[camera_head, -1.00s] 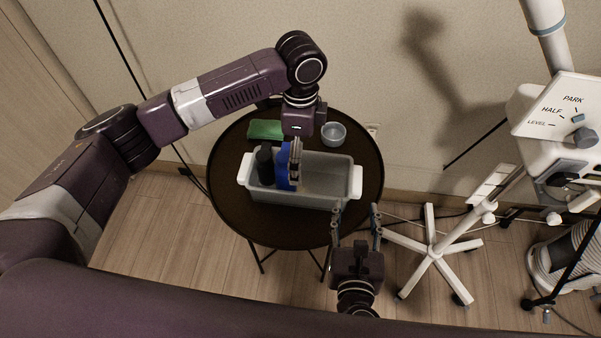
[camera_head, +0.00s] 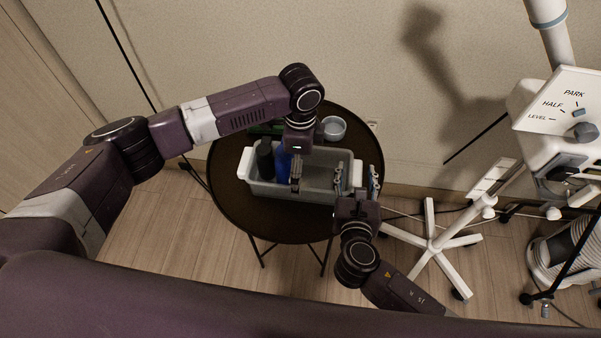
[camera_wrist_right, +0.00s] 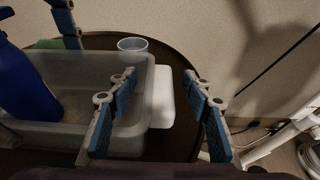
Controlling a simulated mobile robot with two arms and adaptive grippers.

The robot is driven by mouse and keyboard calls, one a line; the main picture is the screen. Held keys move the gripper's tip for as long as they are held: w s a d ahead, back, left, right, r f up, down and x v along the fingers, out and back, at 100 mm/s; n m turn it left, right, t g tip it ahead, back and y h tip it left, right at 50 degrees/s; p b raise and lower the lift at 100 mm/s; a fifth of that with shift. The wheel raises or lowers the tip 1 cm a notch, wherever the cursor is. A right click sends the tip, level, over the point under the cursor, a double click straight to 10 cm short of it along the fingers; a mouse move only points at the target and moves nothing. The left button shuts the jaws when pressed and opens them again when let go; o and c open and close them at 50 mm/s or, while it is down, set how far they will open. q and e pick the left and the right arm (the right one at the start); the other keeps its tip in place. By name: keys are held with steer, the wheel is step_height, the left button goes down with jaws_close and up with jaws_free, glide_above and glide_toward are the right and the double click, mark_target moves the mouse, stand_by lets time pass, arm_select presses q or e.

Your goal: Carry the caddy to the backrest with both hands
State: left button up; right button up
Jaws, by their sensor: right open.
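The caddy (camera_head: 318,182) is a translucent grey tub with white end handles on a round dark table. It holds a dark bottle (camera_head: 264,160) and a blue bottle (camera_head: 283,165). My open right gripper (camera_head: 356,178) is at the caddy's right end, with the white right handle (camera_wrist_right: 160,98) between its fingers in the wrist view. I cannot tell whether they touch it. My left gripper (camera_head: 296,178) points down over the caddy's middle, beside the blue bottle; its finger gap is unclear. No backrest is identifiable.
The round table (camera_head: 225,165) also bears a small clear bowl (camera_head: 333,128) and a green cloth (camera_head: 262,129), partly hidden by my left arm. A white wheeled stand (camera_head: 432,243) and a PARK/HALF/LEVEL panel (camera_head: 565,105) stand to the right. A wall is behind.

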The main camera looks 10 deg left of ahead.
arm_select(q)
steer(key=shift+f, duration=0.15)
arm_select(e)
steer(key=shift+w+f, duration=0.1)
steer(key=shift+w, duration=0.1)
arm_select(q)
steer(key=c, duration=1.2)
arm_select(e)
steer(key=c, duration=1.2)
arm_select(q)
steer(key=shift+o, duration=0.2)
arm_select(e)
jaws_close()
